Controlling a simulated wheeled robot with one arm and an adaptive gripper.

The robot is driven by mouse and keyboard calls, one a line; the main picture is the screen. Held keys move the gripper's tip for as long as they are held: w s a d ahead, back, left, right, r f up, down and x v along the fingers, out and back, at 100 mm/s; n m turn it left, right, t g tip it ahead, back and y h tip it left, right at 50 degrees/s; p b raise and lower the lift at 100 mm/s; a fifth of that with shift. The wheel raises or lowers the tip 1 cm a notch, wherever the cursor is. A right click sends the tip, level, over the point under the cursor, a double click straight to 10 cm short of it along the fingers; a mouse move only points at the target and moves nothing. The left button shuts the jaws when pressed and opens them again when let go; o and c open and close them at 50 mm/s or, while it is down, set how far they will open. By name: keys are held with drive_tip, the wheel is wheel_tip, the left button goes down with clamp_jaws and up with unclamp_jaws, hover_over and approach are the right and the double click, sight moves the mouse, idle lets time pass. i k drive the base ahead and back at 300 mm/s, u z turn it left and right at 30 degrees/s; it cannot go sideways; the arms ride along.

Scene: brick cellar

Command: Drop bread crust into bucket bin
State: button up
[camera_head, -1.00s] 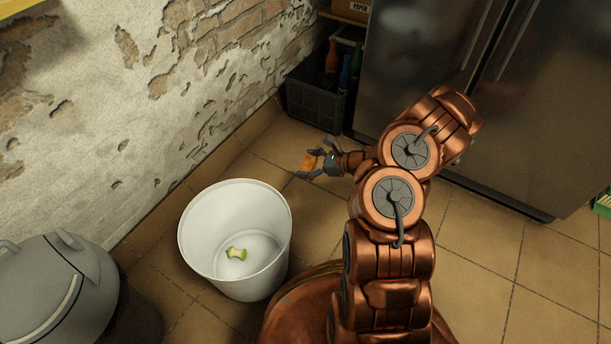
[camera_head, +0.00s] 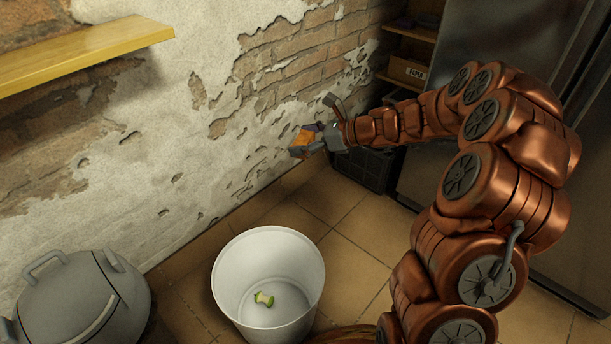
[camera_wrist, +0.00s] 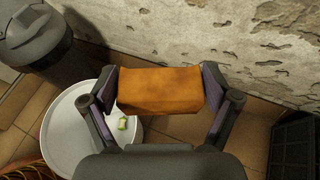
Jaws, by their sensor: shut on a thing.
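The bread crust (camera_wrist: 160,90) is an orange-brown block held between the two fingers of my gripper (camera_wrist: 160,92) in the wrist view. In the head view, my gripper (camera_head: 312,141) is shut on the crust (camera_head: 302,143), raised in front of the wall, above and a little right of the bin. The bucket bin (camera_head: 228,285) is white, round, open-topped and upright on the floor. A green apple core (camera_head: 264,299) lies on its bottom. In the wrist view the bin (camera_wrist: 62,112) shows at the lower left, partly hidden by my gripper.
A grey lidded bin (camera_head: 75,300) stands left of the bucket. A yellow shelf (camera_head: 80,55) juts from the peeling brick wall (camera_head: 190,140) at upper left. A dark crate (camera_head: 362,170) and a shelf with a box marked PAPER (camera_head: 408,72) stand behind my arm, beside the metal fridge (camera_head: 480,40).

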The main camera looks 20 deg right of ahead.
sight(280, 311)
drive_tip(key=z, duration=1.1)
drive_tip(key=k, duration=1.1)
drive_tip(key=u, duration=2.2)
